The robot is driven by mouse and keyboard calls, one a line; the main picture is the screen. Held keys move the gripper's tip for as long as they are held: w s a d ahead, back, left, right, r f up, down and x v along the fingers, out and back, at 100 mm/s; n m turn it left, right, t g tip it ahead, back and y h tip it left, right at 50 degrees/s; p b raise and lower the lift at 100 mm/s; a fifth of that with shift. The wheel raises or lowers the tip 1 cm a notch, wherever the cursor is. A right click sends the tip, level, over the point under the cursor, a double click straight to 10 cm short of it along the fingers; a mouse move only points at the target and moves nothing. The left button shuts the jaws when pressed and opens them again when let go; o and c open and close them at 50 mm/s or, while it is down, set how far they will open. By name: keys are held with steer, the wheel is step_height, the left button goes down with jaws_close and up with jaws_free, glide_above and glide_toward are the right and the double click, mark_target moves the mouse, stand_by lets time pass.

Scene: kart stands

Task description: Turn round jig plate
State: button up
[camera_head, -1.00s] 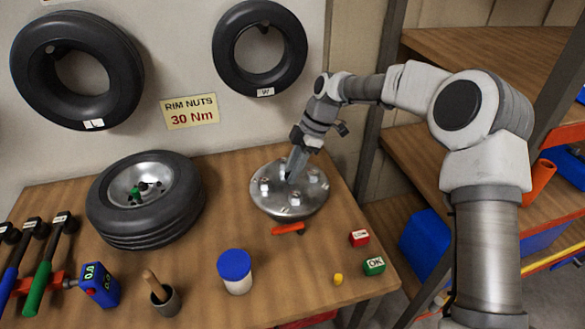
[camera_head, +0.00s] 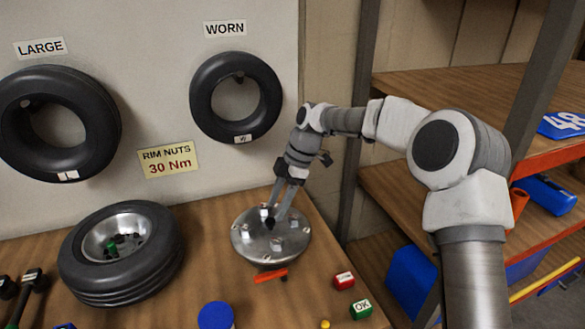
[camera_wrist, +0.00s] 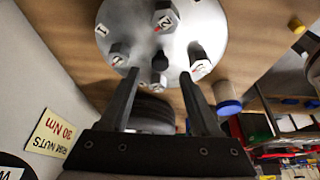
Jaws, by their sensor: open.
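The round jig plate (camera_head: 246,246) is a shiny metal disc lying on the wooden bench, with several upright nuts or studs and a dark knob (camera_head: 269,224) near its middle. My gripper (camera_head: 274,214) is open and points down over the plate's middle. In the wrist view, the plate (camera_wrist: 200,18) fills the top, with numbers marked beside some studs. There my open fingers (camera_wrist: 160,73) stand apart on either side of the dark central knob (camera_wrist: 159,62). I cannot tell whether they touch it. An orange bar (camera_head: 270,275) lies at the plate's front edge.
A tyre on a metal rim (camera_head: 122,275) lies left of the plate. A red block (camera_head: 344,281), a green OK block (camera_head: 361,309) and a blue-lidded pot (camera_head: 215,316) stand in front. The wall panel (camera_head: 270,60) is behind; shelves (camera_head: 450,75) are at right.

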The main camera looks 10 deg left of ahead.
steer(key=p+v, duration=0.1)
steer(key=v, duration=1.2)
steer(key=shift+r, duration=0.25)
steer(key=shift+w+d, duration=0.1)
steer(key=shift+d, duration=0.1)
steer(key=s+d+r+m+t+h, duration=0.3)
steer(key=s+d+r+m+t, duration=0.35)
steer(key=s+d+m, duration=0.7)
steer(key=s+d+f+m, duration=0.2)
steer(key=s+d+m, duration=0.3)
steer(key=s, duration=0.3)
steer(key=s+d+f+m+t, duration=0.1)
steer(key=s+d+m, duration=0.4)
steer(key=s+d, duration=0.2)
steer(key=shift+s+f+h, duration=0.4)
steer(key=shift+s, duration=0.55)
